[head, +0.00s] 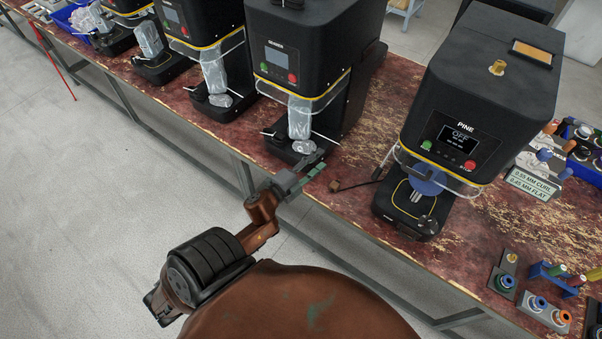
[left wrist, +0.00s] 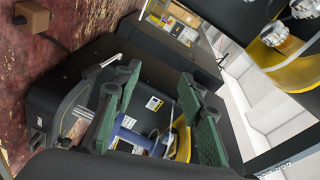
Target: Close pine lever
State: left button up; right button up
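The black PINE machine (head: 480,100) stands on the table at the right, and its screen reads OFF. A thin metal lever with a dark grip (head: 378,174) angles down from its left side. A brown block (head: 335,186) lies by the lever's end, with a thin dark line running toward it; I cannot tell if they join. The block also shows in the left wrist view (left wrist: 27,18). My left gripper (head: 317,169) is left of the block and lever, apart from both. Its green-padded fingers (left wrist: 158,112) are spread and hold nothing visible. My right gripper is out of view.
A similar black machine (head: 315,50) stands close behind my left gripper, with more machines to its left. Coloured tools and small holders (head: 535,308) fill the table's right end.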

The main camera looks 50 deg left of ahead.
pick_arm(q)
jog(key=s+a+f+n+g+y, duration=0.2)
jog(key=s+f+n+g+y, duration=0.1)
jog(key=f+n, duration=0.2)
jog(key=shift+s+a+n+g, duration=0.35)
jog(key=shift+s+n+g, duration=0.05)
jog(key=shift+n, duration=0.4)
jog(key=shift+f, duration=0.1)
